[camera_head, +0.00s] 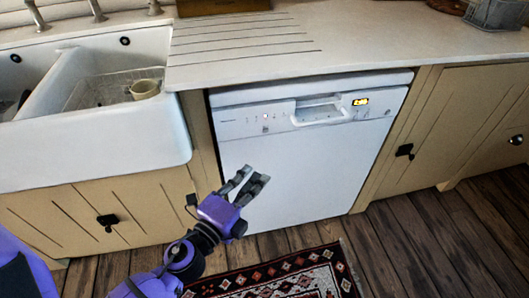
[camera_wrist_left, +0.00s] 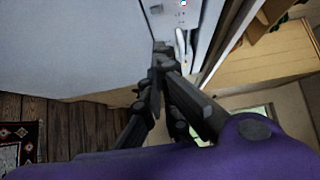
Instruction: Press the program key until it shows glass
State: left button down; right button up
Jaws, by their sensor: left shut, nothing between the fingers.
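The white dishwasher (camera_head: 310,160) stands under the counter with its door closed. Its control panel (camera_head: 300,115) runs along the top, with small keys, a recessed handle (camera_head: 318,112) and a lit yellow display (camera_head: 360,102) whose text is too small to read. A small reddish light shows left of the handle. My left gripper (camera_head: 252,180) is shut and empty, in front of the door's lower left part and below the panel, apart from the keys. In the left wrist view the gripper (camera_wrist_left: 160,65) points along the door towards the panel (camera_wrist_left: 180,15). My right gripper is not in view.
A white double sink (camera_head: 100,100) with a beige cup (camera_head: 145,89) is at the left. Wooden cabinets flank the dishwasher. A wire basket (camera_head: 493,12) stands on the counter at the back right. A patterned rug (camera_head: 285,278) lies on the wooden floor in front.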

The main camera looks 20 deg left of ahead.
aim_at(266, 130)
pick_arm(q)
jog(key=w+p, duration=0.1)
jog(key=w, duration=1.1)
jog(key=shift+w+a, duration=0.2)
jog(key=shift+w, duration=0.2)
